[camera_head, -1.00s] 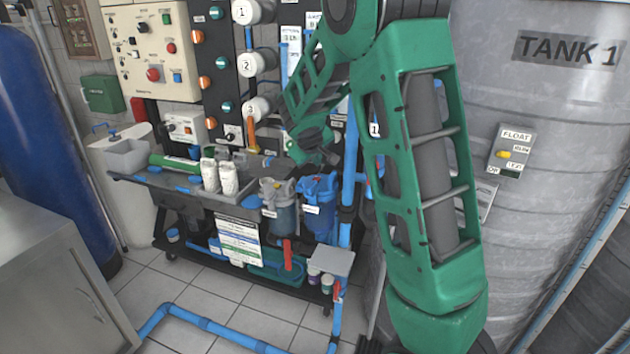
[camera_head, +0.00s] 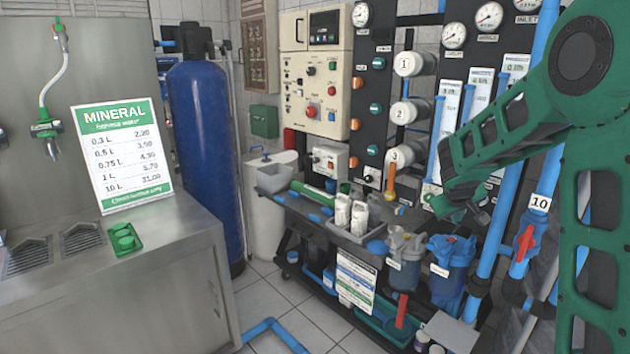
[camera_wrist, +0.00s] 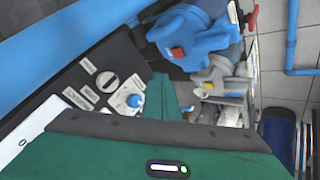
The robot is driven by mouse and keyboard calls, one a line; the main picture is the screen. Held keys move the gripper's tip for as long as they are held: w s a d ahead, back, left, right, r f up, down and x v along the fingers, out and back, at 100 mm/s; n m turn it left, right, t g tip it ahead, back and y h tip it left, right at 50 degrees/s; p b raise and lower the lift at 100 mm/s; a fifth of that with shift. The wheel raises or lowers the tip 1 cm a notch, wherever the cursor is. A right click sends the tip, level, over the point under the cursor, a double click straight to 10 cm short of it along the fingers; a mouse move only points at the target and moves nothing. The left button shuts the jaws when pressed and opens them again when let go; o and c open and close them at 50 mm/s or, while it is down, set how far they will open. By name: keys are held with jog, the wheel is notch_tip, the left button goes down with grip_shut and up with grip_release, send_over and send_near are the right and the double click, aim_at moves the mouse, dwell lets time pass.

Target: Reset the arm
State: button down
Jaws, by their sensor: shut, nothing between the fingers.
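My green arm is folded at the right of the head view. Its forearm slants down and left in front of the rack. My gripper (camera_head: 437,204) is at its lower end, in front of the rack panel and above the blue filter housing (camera_head: 452,262). It is small there, and its fingers are hard to make out. In the wrist view, my green gripper (camera_wrist: 172,92) shows a narrow closed finger shape with nothing held. Beyond it are a black panel (camera_wrist: 95,85) with a knob and a blue filter head (camera_wrist: 190,38).
Blue pipes with a red valve handle (camera_head: 525,243) stand close to my arm. White bottles (camera_head: 350,213) stand in a grey tray on the rack. A steel counter (camera_head: 120,270) with a price sign (camera_head: 122,152) is at left, beside a blue tank (camera_head: 205,150). Tiled floor shows between.

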jog(key=s+a+g+y, duration=0.1)
jog(key=s+a+y, duration=0.1)
jog(key=s+a, duration=0.55)
jog(key=s+a+y, duration=0.2)
jog(key=s+a, duration=0.2)
jog(key=s, duration=0.7)
jog(key=s+a+g+y, duration=0.1)
jog(key=s+a+y, duration=0.1)
jog(key=s+a, duration=0.55)
jog(key=s+d+m+g, duration=0.2)
jog(key=s+d, duration=0.4)
jog(key=s, duration=0.3)
jog(key=s+d+f+m+g, duration=0.1)
jog(key=s+d+m+g, duration=0.2)
jog(key=s+d+m, duration=0.2)
jog(key=s+d, duration=0.2)
jog(key=s, duration=0.2)
jog(key=shift+d, duration=0.1)
jog(key=shift+w+f, duration=0.25)
jog(key=shift+w, duration=0.4)
